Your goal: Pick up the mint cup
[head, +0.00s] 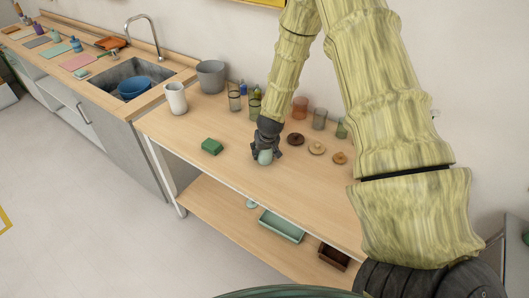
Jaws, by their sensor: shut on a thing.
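The mint cup (265,157) is a small pale green cup on the wooden table, near the middle of the head view. My gripper (265,149) comes down over it from above, with its dark fingers on either side of the cup. The gripper is shut on the cup. The fingers hide the cup's upper part. I cannot tell whether the cup's base touches the table or is slightly above it.
The table's front is clear.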

